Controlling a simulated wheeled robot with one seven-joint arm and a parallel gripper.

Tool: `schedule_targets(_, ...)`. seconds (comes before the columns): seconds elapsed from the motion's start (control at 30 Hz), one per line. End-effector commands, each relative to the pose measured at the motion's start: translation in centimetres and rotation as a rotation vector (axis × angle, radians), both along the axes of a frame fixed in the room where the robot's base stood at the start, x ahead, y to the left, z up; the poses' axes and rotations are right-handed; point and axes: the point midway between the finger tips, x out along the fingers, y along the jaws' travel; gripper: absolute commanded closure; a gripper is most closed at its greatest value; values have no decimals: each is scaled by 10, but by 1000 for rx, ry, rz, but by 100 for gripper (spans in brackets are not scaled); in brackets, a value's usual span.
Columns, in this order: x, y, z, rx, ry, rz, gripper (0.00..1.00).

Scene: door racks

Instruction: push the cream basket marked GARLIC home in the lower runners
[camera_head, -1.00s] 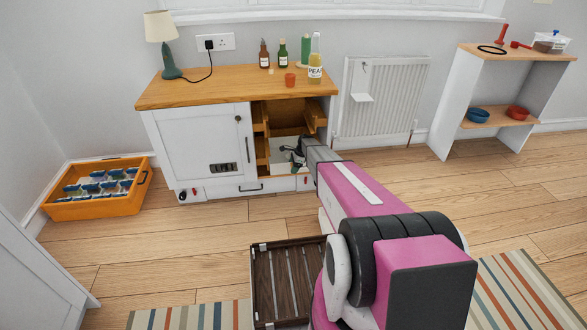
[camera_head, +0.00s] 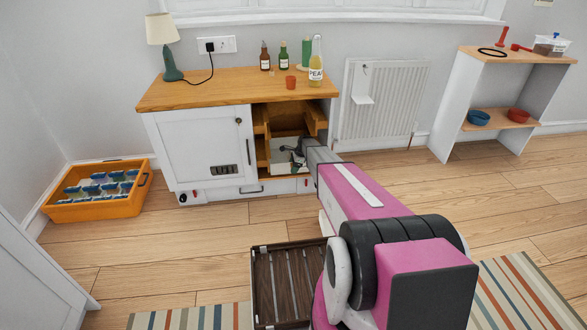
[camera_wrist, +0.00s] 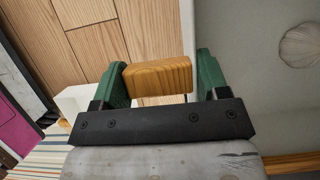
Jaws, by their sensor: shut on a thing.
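The cream basket (camera_head: 281,164) is in the open right-hand bay of the white cabinet, low down, below wooden runners (camera_head: 316,118). My gripper (camera_wrist: 160,72) is at its front, with green fingers shut on either side of a wooden handle (camera_wrist: 158,76). In the wrist view the pale basket front (camera_wrist: 245,95) fills the right side, with a bulb-shaped mark (camera_wrist: 300,46) at the edge. No GARLIC lettering can be read. In the head view my gripper (camera_head: 294,154) and arm cover part of the basket, and how deep it sits cannot be told.
The cabinet's white left door (camera_head: 205,150) is shut. Bottles and an orange cup (camera_head: 291,82) stand on its wooden top. An orange crate (camera_head: 100,205) lies on the floor at left. A dark slatted tray (camera_head: 285,285) is near my arm. A radiator (camera_head: 385,100) is right of the cabinet.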

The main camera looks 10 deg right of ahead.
Motion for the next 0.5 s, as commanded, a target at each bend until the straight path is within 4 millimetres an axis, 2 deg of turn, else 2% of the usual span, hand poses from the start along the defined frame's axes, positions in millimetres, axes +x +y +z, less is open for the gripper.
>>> schedule_targets(0.5, 12, 0, 0, 0, -1, 1, 68)
